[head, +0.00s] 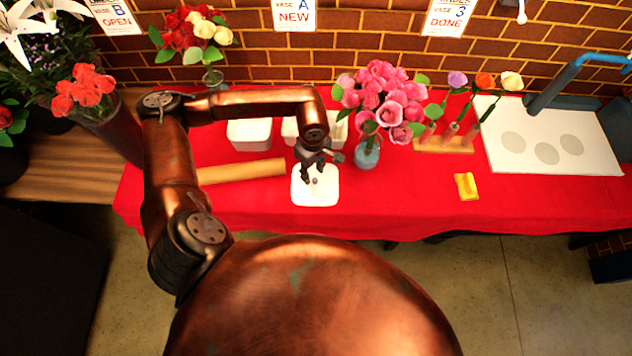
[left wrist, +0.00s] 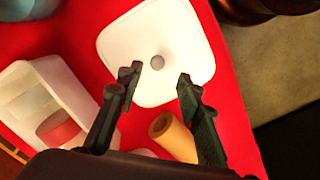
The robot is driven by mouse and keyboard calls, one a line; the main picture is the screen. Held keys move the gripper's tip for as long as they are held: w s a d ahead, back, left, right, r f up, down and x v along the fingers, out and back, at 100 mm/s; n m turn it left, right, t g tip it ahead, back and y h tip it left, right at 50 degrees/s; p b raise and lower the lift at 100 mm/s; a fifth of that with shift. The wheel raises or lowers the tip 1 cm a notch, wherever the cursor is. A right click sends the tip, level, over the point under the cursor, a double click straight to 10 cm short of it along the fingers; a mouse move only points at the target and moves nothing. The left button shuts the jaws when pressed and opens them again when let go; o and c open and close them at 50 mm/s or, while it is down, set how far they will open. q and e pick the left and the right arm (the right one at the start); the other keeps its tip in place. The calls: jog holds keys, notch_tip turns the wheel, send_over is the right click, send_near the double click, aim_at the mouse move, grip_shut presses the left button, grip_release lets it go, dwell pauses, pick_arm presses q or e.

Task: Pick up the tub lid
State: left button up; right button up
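The tub lid (head: 328,196) is a white rounded square with a small grey knob, lying on the red cloth near the middle of the table. It also shows in the left wrist view (left wrist: 180,35), with its knob (left wrist: 157,62) clear. My left gripper (head: 313,173) is above the lid, fingers pointing down. In the left wrist view my left gripper (left wrist: 160,74) is open and empty, its fingertips on either side of the knob in the picture. I cannot tell how high above the knob they are. My right gripper is not in view.
A tan roll (head: 245,171) lies left of the lid. White tubs (head: 249,145) stand behind; one holds something red (left wrist: 58,130). A vase of pink flowers (head: 367,153) stands close at right. A yellow item (head: 466,186) and a white board (head: 550,170) lie farther right.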

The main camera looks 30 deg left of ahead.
aim_at(315, 179)
pick_arm(q)
jog(key=f, duration=0.5)
jog(key=shift+w+d, duration=0.15)
jog(key=shift+w, duration=0.05)
jog(key=shift+c, duration=0.3)
grip_shut()
